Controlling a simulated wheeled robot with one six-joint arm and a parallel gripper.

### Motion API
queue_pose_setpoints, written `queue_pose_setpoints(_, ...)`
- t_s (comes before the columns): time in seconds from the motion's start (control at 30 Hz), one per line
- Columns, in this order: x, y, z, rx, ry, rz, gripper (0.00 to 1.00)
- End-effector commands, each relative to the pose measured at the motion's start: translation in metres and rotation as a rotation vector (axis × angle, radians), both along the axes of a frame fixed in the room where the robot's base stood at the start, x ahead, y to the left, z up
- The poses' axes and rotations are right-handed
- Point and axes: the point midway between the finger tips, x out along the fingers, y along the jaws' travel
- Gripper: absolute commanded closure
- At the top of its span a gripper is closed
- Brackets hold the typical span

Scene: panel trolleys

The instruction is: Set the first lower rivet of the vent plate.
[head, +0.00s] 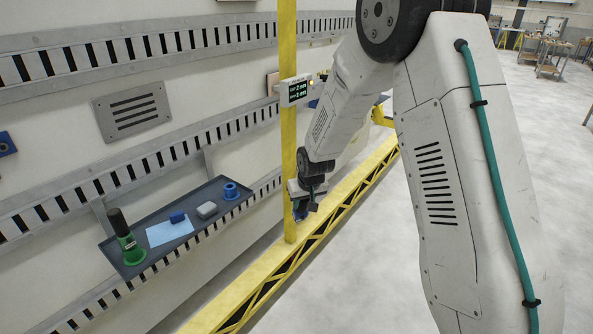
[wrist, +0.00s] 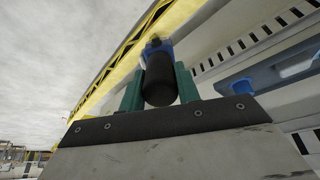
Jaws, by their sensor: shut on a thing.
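The vent plate (head: 132,110) is a grey metal plate with several dark slots, flat on the pale wall panel at the upper left of the head view. Its lower rivet holes are too small to make out. My gripper (head: 306,200) is beside the yellow post, well to the right of the plate and lower in the picture. In the wrist view its green fingers are shut on a tool (wrist: 159,80) with a black rounded body and a blue front part. Whether a rivet sits in the tool's nose cannot be told.
A yellow post (head: 288,150) with a small display (head: 296,91) and a yellow floor beam (head: 260,277) stand before the panel.

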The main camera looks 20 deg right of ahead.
Motion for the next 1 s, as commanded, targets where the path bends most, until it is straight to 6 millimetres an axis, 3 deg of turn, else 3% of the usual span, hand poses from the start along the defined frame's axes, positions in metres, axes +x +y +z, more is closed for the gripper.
queue_pose_setpoints(0.03,-0.015,0.001,-0.010,0.000,-0.032,0.002,1.00)
queue_pose_setpoints(0.2,-0.050,0.009,-0.034,0.001,-0.170,0.017,1.00)
queue_pose_setpoints(0.47,-0.069,0.043,-0.044,0.016,-0.385,0.081,1.00)
queue_pose_setpoints(0.57,-0.064,0.070,-0.039,0.033,-0.487,0.130,1.00)
queue_pose_setpoints(0.77,-0.041,0.143,-0.008,0.086,-0.667,0.245,1.00)
queue_pose_setpoints(1.0,-0.021,0.238,0.051,0.170,-0.835,0.373,1.00)
